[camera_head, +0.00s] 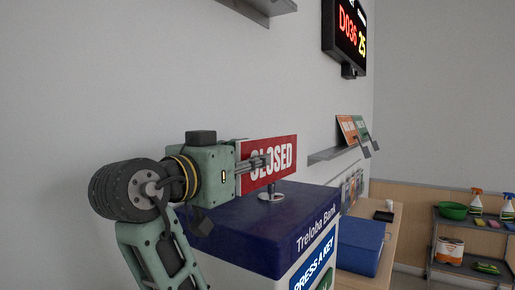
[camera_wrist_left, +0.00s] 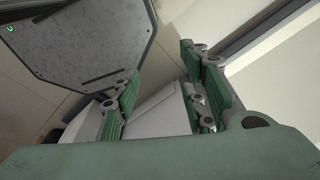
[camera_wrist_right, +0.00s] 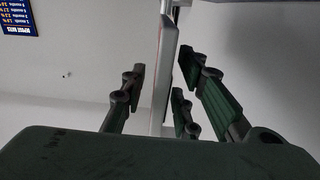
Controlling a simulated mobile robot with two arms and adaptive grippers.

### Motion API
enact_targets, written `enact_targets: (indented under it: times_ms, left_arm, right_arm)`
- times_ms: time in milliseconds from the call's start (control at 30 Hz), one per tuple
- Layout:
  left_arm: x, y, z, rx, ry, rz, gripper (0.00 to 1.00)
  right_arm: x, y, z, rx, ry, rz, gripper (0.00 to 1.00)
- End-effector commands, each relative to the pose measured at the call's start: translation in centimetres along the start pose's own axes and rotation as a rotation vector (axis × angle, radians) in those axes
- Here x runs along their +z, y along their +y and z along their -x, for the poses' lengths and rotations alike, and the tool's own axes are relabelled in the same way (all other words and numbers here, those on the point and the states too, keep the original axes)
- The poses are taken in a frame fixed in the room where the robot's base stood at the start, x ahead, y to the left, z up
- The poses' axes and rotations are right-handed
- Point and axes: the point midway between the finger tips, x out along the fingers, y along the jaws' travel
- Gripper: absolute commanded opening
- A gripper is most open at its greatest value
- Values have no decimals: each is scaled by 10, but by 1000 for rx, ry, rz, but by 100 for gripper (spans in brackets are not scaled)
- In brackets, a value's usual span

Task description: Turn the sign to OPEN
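The red sign with white letters reading CLOSED (camera_head: 283,152) stands upright on a small metal stand (camera_head: 271,192) on top of the dark blue kiosk. My right gripper (camera_head: 256,162) is at the sign's left part, with fingers overlapping the first letters. In the right wrist view, the sign (camera_wrist_right: 164,72) shows edge-on between the spread fingers of my right gripper (camera_wrist_right: 162,92); no firm grip shows. My left gripper (camera_wrist_left: 160,100) shows only in the left wrist view, fingers apart, with nothing clearly held. The sign's other face is hidden.
The blue-topped kiosk (camera_head: 238,222) is directly below my right gripper. A wall shelf (camera_head: 324,155) and a number display (camera_head: 346,35) are behind. A blue box (camera_head: 361,245) is at right, with a shelf rack (camera_head: 470,237) of cleaning supplies beyond.

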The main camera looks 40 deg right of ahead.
Motion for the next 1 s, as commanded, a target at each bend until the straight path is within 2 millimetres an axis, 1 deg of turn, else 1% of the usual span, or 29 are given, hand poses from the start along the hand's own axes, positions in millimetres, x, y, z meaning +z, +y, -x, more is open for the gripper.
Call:
enact_targets:
  times_ms: [33, 200, 500, 567, 833, 1000]
  left_arm:
    - [1, -1, 8, -1, -2, 0, 40]
    - [0, 1, 14, 1, -2, 0, 40]
    - [-4, 12, 14, 15, 4, -1, 40]
    - [-5, 12, 14, 15, 5, -1, 40]
    - [-6, 10, 14, 13, 8, -2, 40]
    - [-6, 8, 14, 10, 8, -2, 40]
  right_arm:
    - [-4, 1, -8, 4, -1, 2, 28]
    - [-2, 0, -23, 2, 0, 0, 28]
    - [1, 0, -26, -1, 0, 0, 28]
    - [1, 0, -26, 0, 0, 0, 24]
    - [0, 0, -26, 0, -1, 0, 0]
    - [0, 0, -26, 0, -1, 1, 0]
